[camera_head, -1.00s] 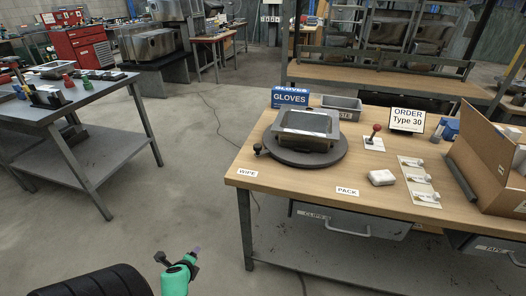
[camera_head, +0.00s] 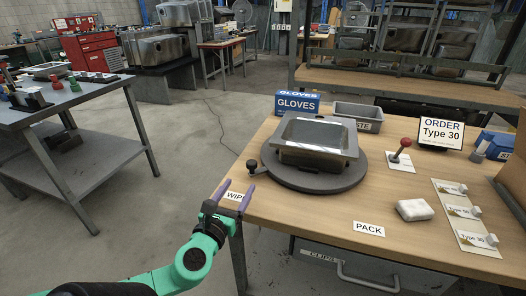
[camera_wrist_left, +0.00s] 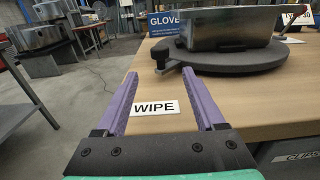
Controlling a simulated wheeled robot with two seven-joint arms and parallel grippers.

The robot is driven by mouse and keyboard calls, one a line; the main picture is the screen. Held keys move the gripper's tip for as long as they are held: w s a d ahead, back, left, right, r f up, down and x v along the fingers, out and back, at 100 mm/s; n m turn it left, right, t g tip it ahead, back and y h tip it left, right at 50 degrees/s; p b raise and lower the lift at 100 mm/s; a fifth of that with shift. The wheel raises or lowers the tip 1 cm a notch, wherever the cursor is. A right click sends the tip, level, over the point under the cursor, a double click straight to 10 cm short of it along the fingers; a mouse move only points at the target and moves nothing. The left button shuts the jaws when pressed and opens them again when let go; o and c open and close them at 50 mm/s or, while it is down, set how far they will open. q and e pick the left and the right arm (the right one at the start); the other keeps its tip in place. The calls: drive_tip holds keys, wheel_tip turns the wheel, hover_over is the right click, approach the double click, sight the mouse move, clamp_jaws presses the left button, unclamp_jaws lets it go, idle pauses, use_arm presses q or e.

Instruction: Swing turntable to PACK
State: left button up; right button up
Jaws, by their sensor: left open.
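The dark round turntable (camera_head: 315,178) stands on the wooden workbench with a metal sink (camera_head: 314,140) on it. Its small knob handle (camera_head: 251,165) sticks out at the left, on the side of the WIPE label (camera_head: 235,196). The PACK label (camera_head: 369,229) lies at the bench's front edge, to the right. My left gripper (camera_head: 234,190) is open and empty over the WIPE corner, short of the knob. In the left wrist view the purple fingers (camera_wrist_left: 165,95) straddle the WIPE label, and the knob handle (camera_wrist_left: 160,52) is ahead of them. My right gripper is not in view.
A GLOVES box (camera_head: 298,103) and a grey bin (camera_head: 358,114) stand behind the turntable. A red-knobbed lever (camera_head: 405,143), an ORDER Type 30 sign (camera_head: 441,134), a white block (camera_head: 414,210) and a labelled strip (camera_head: 465,222) are to the right. The bench front near PACK is mostly clear.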

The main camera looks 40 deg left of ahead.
sight(254, 161)
use_arm(q)
drive_tip(key=shift+w+r, duration=0.2)
drive_tip(key=shift+w, duration=0.05)
drive_tip(key=x, duration=0.4)
drive_tip(key=shift+w+a+r, duration=0.1)
drive_tip(key=shift+w+r, duration=0.05)
drive_tip(key=shift+r, duration=0.2)
drive_tip(key=b+x, duration=0.2)
drive_tip(key=x, duration=0.6)
drive_tip(key=shift+a+f, duration=0.1)
drive_tip(key=shift+f, duration=0.05)
drive_tip(key=shift+w+a, duration=0.15)
drive_tip(key=shift+w, duration=0.3)
clamp_jaws()
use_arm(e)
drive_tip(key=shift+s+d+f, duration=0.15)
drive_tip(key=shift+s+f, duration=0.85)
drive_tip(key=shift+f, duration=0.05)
